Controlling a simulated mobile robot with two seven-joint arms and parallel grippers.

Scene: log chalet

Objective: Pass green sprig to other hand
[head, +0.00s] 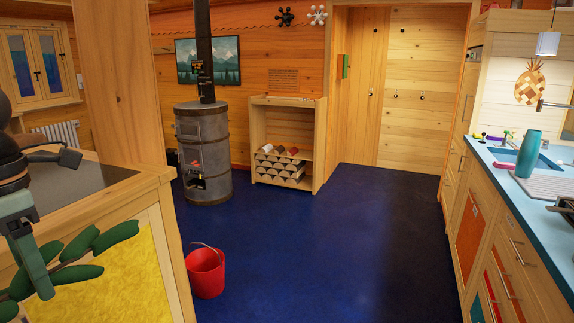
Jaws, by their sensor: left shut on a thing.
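My left gripper (38,275) is at the left edge of the head view, in front of the wooden counter. It is shut on the green sprig (114,236). The sprig has dark green, rounded leaves that spread to the right and below the fingers. Part of the sprig and its stem is hidden behind the fingers or cut off by the left edge of the picture. My right gripper is not in view.
A wooden counter (150,182) with a dark top and a yellow panel stands close at the left. A red bucket (206,275) is on the blue floor (330,255) beside it. A stove (205,150) stands behind. A kitchen counter (500,175) runs along the right. The middle floor is clear.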

